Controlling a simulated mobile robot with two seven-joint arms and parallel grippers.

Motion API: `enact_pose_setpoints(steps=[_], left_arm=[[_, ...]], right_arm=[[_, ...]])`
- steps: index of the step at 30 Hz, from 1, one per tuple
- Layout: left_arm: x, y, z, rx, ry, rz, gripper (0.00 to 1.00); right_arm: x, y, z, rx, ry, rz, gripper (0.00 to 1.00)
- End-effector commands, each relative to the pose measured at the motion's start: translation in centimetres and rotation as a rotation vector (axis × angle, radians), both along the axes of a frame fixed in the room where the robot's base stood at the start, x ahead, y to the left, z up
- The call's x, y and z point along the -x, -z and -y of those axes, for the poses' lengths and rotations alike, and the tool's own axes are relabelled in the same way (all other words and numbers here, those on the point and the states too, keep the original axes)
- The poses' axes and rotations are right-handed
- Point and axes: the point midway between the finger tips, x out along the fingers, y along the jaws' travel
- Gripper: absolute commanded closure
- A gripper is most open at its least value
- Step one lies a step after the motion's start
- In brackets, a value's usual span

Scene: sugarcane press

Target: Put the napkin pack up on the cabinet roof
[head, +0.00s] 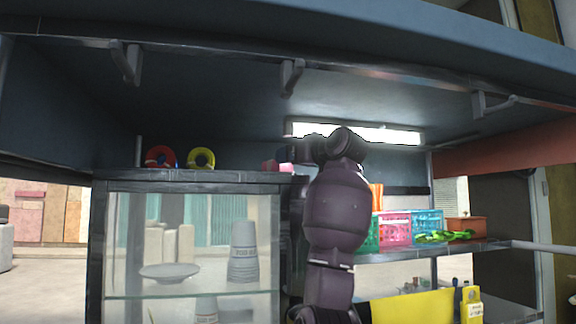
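The glass-fronted cabinet stands left of centre, and its dark roof (225,177) is a flat slab. A small pink and white thing, which looks like the napkin pack (270,166), shows at the right end of the roof, partly hidden. My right arm rises from the bottom centre and bends left at the top. My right gripper (287,156) is at the pack's right side, small and dark against the background. I cannot make out its fingers or whether they hold the pack. I cannot tell whether the pack touches the roof. My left gripper is out of view.
A red ring roll (160,156) and a yellow one (201,158) stand on the roof's left half. Clear roof lies between them and the pack. A lit lamp (365,133) hangs above. Coloured baskets (395,229) stand on the right shelf. Cups and a plate show behind the glass.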

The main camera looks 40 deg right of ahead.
Motion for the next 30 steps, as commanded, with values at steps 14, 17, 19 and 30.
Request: enact_pose_setpoints(steps=[14,17,19,30], left_arm=[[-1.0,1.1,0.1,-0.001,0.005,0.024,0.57],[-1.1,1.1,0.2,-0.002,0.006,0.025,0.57],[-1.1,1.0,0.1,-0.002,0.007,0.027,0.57],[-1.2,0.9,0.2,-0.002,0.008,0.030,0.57]], right_arm=[[7.3,0.1,-0.8,0.001,0.001,0.000,0.20],[7.7,0.1,-0.9,0.001,0.001,0.000,0.20],[7.8,0.0,-0.9,0.001,0.000,-0.001,0.20],[7.8,0.0,-0.9,0.001,0.000,-0.001,0.20]])
